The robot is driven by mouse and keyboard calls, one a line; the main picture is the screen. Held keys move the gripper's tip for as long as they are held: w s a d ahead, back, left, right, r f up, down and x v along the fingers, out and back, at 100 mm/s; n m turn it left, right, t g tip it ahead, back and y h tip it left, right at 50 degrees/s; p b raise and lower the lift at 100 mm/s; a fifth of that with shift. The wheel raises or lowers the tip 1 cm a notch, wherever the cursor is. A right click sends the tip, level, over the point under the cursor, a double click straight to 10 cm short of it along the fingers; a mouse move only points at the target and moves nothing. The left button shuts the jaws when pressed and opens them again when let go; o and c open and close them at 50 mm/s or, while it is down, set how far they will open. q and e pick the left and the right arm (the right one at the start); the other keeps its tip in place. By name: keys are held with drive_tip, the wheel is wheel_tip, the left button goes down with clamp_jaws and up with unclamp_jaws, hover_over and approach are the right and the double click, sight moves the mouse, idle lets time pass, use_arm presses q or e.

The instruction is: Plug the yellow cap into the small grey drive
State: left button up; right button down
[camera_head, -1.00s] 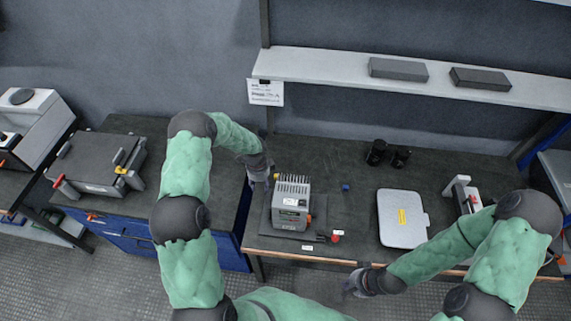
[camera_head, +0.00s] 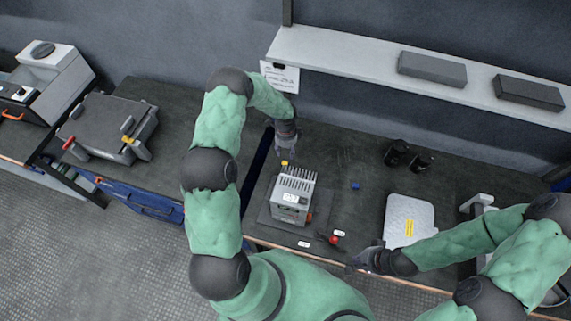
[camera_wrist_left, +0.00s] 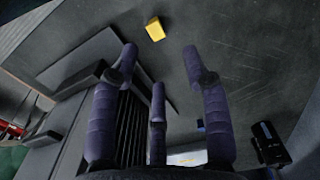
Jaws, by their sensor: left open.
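The small grey drive (camera_head: 290,205) is a finned box on a dark mat near the table's front. The yellow cap (camera_head: 284,163) lies on the dark tabletop just behind it. My left gripper (camera_head: 285,151) is above and behind the cap. In the left wrist view my left fingers (camera_wrist_left: 160,60) are spread and empty; the yellow cap (camera_wrist_left: 155,28) appears beyond their tips, apart from them. The drive's dark fins (camera_wrist_left: 128,130) show partly hidden behind the fingers. My right gripper (camera_head: 360,261) hangs near the table's front edge; its jaws are too small to judge.
A blue cap (camera_head: 355,186) lies right of the drive and a red one (camera_head: 334,239) in front. Two black cylinders (camera_head: 408,157) and a silver panel (camera_head: 409,214) are further right. A shelf (camera_head: 350,60) runs above the back. Table between drive and cylinders is mostly clear.

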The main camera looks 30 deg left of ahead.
use_arm(q)
hover_over(285, 163)
drive_tip(key=shift+w+f, duration=0.15)
drive_tip(key=shift+f, duration=1)
drive_tip(key=shift+w+f, duration=0.1)
drive_tip(key=shift+f, duration=1.05)
drive_tip(key=shift+s+f, duration=0.2)
drive_tip(key=shift+f, duration=2.4)
drive_tip(key=c, duration=0.8)
